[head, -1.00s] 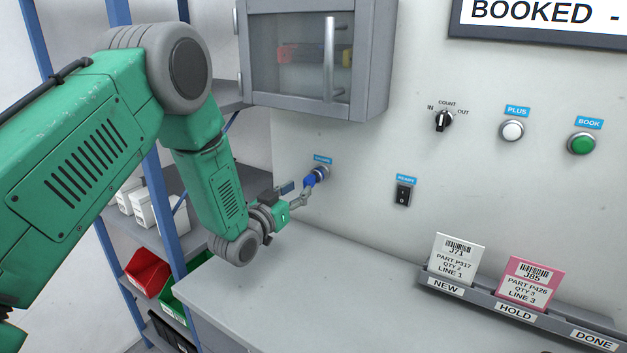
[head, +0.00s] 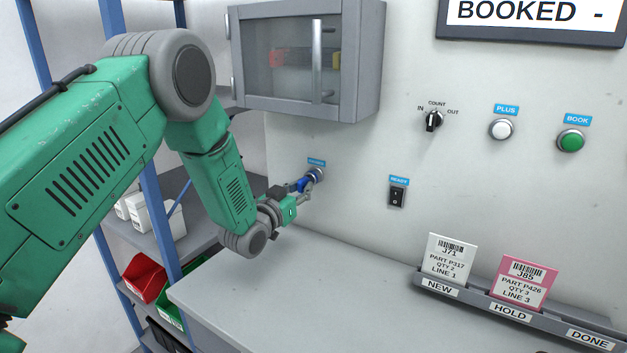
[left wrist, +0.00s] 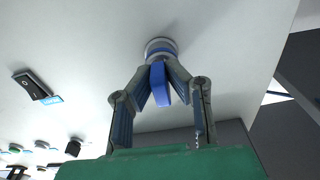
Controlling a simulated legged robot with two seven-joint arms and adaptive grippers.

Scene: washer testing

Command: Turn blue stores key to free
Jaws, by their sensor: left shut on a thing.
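The blue stores key (head: 305,183) sits in a round metal lock (head: 317,174) on the wall, under a small blue label (head: 316,162). In the left wrist view the blue key (left wrist: 159,84) stands out from its lock (left wrist: 160,46) between two fingers. My left gripper (head: 308,185) is shut on the key, and its fingertips (left wrist: 167,66) are close to the lock face. The key's exact turn angle is hard to tell. My right gripper is not in view.
A grey glass-fronted cabinet (head: 305,60) hangs above the lock. A black READY switch (head: 397,195), a rotary selector (head: 433,121) and buttons are to the right. A card rack (head: 462,299) stands on the mostly clear grey worktop (head: 290,300). Blue-framed shelves (head: 150,180) are at left.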

